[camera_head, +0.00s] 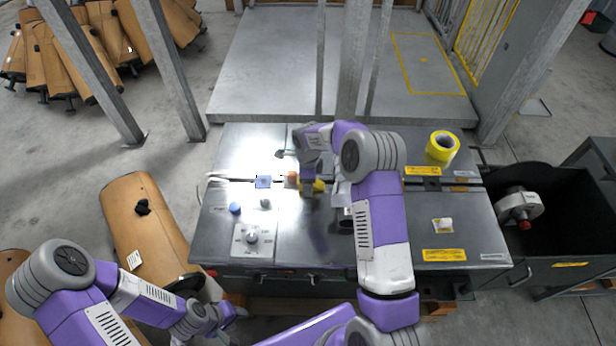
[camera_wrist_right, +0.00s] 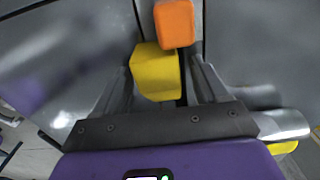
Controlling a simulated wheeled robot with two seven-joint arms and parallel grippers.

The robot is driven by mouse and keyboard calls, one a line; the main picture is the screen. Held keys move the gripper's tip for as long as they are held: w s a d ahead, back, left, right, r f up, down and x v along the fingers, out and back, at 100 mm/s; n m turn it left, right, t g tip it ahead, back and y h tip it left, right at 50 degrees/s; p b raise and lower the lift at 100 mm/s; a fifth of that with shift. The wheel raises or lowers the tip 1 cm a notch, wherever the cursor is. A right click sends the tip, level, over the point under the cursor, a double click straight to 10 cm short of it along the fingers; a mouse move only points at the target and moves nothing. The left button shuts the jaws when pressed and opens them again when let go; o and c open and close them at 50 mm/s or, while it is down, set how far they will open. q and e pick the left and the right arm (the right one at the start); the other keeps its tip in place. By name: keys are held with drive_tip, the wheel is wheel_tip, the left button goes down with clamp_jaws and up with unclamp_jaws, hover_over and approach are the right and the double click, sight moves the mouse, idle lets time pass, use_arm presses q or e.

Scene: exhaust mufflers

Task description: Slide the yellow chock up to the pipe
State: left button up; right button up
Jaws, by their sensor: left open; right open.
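The yellow chock (camera_head: 319,186) lies on the grey worktable, and it also shows in the right wrist view (camera_wrist_right: 156,73). My right gripper (camera_wrist_right: 163,70) is open, with its fingers on either side of the chock; I cannot tell whether they touch it. An orange block (camera_wrist_right: 174,23) is just beyond the chock, touching or nearly touching it. A shiny metal cylinder (camera_wrist_right: 284,127), possibly the pipe, shows to the right of the gripper; in the head view my right arm hides most of this area. My left gripper (camera_head: 236,314) is open and empty, low at the left, off the table.
A black bin (camera_head: 555,205) stands right.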

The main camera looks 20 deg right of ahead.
sight(323, 186)
drive_tip(key=c, duration=1.1)
use_arm(q)
drive_tip(key=shift+s+d+r, duration=0.1)
drive_tip(key=shift+s, duration=0.35)
use_arm(e)
drive_tip(key=shift+s+d, duration=0.35)
drive_tip(key=shift+d, duration=0.45)
drive_tip(key=shift+s+d, duration=0.4)
drive_tip(key=shift+d, duration=0.35)
drive_tip(key=shift+s+d, duration=0.35)
drive_tip(key=shift+d, duration=0.45)
drive_tip(key=o, duration=1.2)
drive_tip(key=shift+r, duration=0.15)
use_arm(q)
wheel_tip(323, 186, up, 2)
drive_tip(key=shift+p, duration=1.05)
use_arm(e)
wheel_tip(323, 186, up, 7)
drive_tip(key=shift+r, duration=0.2)
